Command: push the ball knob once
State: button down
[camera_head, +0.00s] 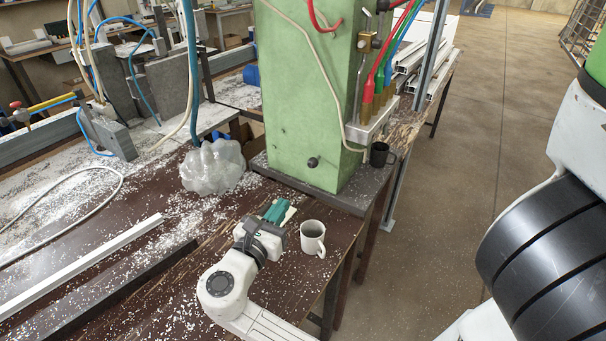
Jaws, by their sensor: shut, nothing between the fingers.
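A small black ball knob (312,162) sticks out low on the front face of the tall green column (290,100). My gripper (279,209) is over the bench just in front of the column's base, below and to the left of the knob. Its teal fingers are together and hold nothing. The gripper is apart from the knob, and nothing hides the knob.
A white mug (313,238) stands right beside my gripper on the brown bench (120,250). A black mug (380,154) stands right of the column. A clear plastic bag (212,167) lies left. Hoses hang along the column. Open floor (460,150) lies right.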

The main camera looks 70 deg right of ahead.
aim_at(310, 166)
jog(key=d, duration=0.4)
jog(key=s+d+p, duration=0.1)
jog(key=d, duration=0.4)
jog(key=d+p, duration=0.1)
jog(key=d, duration=0.3)
jog(key=shift+s+d+r, duration=0.1)
jog(key=shift+s+d, duration=0.05)
jog(key=shift+d, duration=0.15)
